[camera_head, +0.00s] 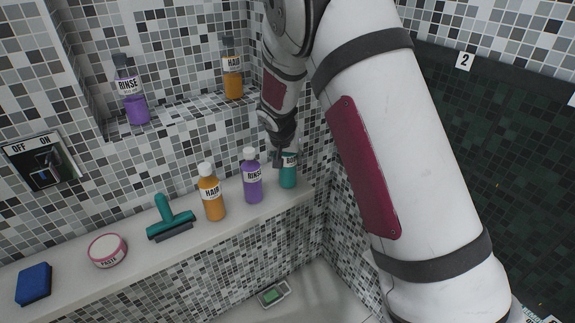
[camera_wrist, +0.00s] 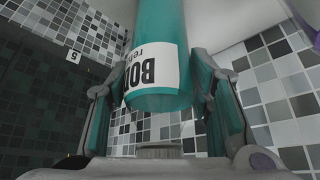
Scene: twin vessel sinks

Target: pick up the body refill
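The body refill is a teal bottle with a white label. In the head view the body refill (camera_head: 288,180) stands at the right end of the ledge, partly hidden by my gripper (camera_head: 285,156) at its upper part. In the wrist view the body refill (camera_wrist: 158,28) appears upside down, its label reading "BOD…", with its near end close to the palm. My gripper (camera_wrist: 165,95) has one finger on each side of it. The fingers look spread, with slim gaps beside the bottle's near end; contact at the tips is unclear.
A purple RINSE bottle (camera_head: 252,184) stands just left of the refill, then an orange HAIR bottle (camera_head: 212,202), a teal squeegee (camera_head: 170,218), a PASTA tin (camera_head: 108,250) and a blue sponge (camera_head: 34,284). A tiled wall is close on the right.

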